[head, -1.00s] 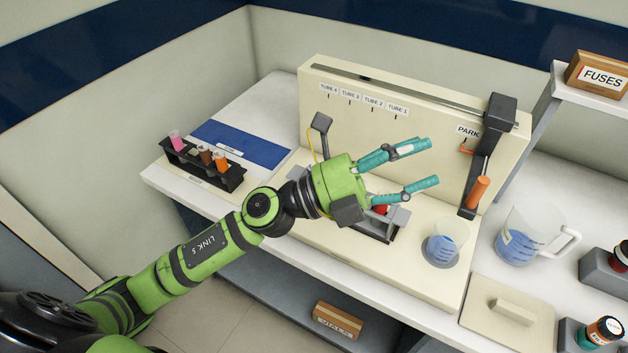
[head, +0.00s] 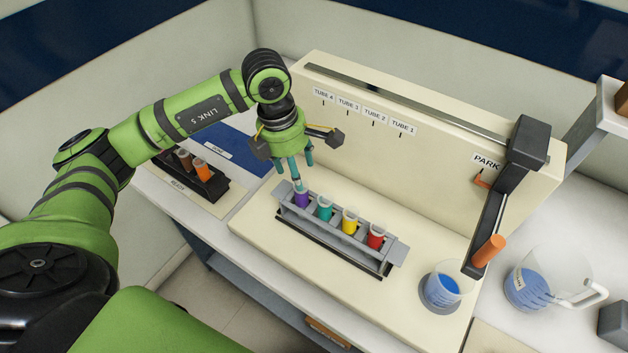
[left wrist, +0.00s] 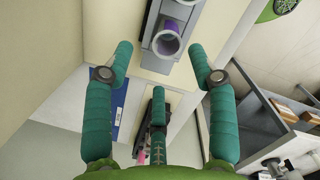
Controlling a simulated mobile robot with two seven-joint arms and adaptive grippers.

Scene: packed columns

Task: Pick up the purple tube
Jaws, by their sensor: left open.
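The purple tube (head: 302,199) stands upright in the left end slot of a grey rack (head: 333,243). In the left wrist view the purple tube (left wrist: 167,44) shows its open mouth just beyond and between the fingertips. My left gripper (head: 297,174) points down just above the tube, its teal fingers open and empty. In the left wrist view the left gripper (left wrist: 162,62) has its fingers spread wide. I cannot tell whether a fingertip touches the tube. My right gripper is not in view.
Teal (head: 325,210), yellow (head: 349,224) and red (head: 375,237) tubes stand in the same rack. A labelled panel (head: 380,150) rises close behind. A beaker (head: 442,286) and jug (head: 535,283) stand at right. A black rack (head: 215,190) holds tubes at left.

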